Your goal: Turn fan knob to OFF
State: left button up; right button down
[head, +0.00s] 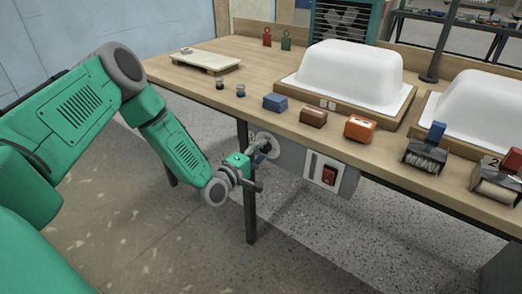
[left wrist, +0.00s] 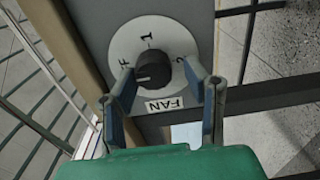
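The black fan knob (left wrist: 153,70) sits on a round pale dial (left wrist: 125,45) with marks for OFF, 1 and 2, above a FAN label (left wrist: 164,104). The start of the word OFF is hidden by a finger. My left gripper (left wrist: 158,75) is open, with one finger on each side of the knob; the left finger is close to it and a gap shows at the right. I cannot tell whether either touches. In the head view the left gripper (head: 262,160) is at the dial (head: 266,141) under the table edge, hiding the knob. My right gripper is out of view.
The dial is on a grey box (head: 290,157) below the wooden table (head: 222,107). A red switch (head: 329,175) is to its right. A table leg (head: 247,205) stands close by. White tub shells (head: 352,75), blocks and brushes (head: 425,152) are on the table.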

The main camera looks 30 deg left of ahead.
pick_arm(q)
jog(key=shift+a+r, duration=0.1)
jog(key=s+a, duration=0.1)
jog(key=s, duration=1)
jog(key=shift+s, duration=0.4)
